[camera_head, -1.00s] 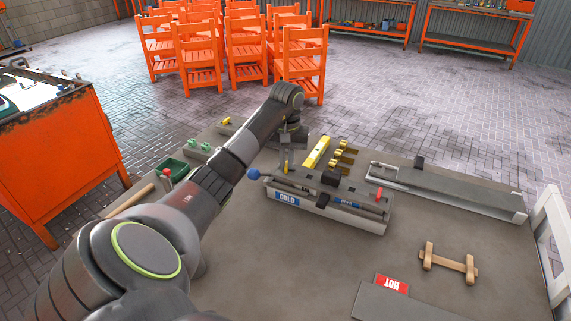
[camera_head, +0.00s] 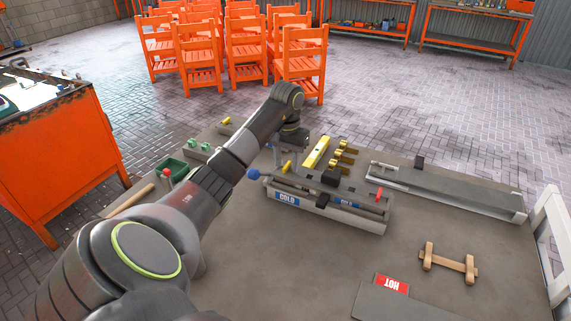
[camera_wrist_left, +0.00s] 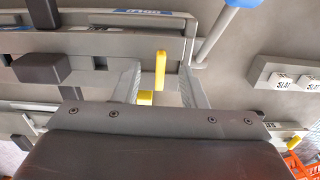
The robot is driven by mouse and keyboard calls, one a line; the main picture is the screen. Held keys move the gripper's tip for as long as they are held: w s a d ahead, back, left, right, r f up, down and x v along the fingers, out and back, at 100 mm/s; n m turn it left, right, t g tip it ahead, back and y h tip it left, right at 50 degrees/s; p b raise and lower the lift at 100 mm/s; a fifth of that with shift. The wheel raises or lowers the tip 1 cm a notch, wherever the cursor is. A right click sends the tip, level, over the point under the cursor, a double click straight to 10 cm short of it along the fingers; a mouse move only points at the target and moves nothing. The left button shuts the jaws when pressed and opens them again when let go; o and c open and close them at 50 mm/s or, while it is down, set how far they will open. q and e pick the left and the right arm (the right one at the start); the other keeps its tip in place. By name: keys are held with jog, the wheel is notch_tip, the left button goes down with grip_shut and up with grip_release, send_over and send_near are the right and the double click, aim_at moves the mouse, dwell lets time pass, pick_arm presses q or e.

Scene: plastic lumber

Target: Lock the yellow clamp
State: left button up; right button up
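The yellow clamp (camera_head: 286,166) is a small yellow lever at the left end of the grey COLD fixture (camera_head: 330,213). In the left wrist view the clamp (camera_wrist_left: 160,68) stands up between the two fingers. My left gripper (camera_wrist_left: 160,76) is open around it, with a finger on each side and visible gaps. In the head view my left gripper (camera_head: 289,157) is at the fixture's back left, partly hidden by its own wrist. Another yellow piece (camera_wrist_left: 145,97) shows below the lever, close to the gripper body. My right gripper is out of view.
A blue ball-ended handle (camera_head: 253,174) sticks out of the fixture's left end. A yellow bar (camera_head: 316,152) and brass pieces (camera_head: 345,158) lie behind it. A long metal fixture (camera_head: 450,190) is at right. The table's front middle is clear.

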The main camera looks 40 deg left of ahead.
pick_arm(q)
notch_tip(320, 180, up, 7)
jog(key=p, duration=0.7)
jog(key=shift+r, duration=0.1)
dwell(0.5)
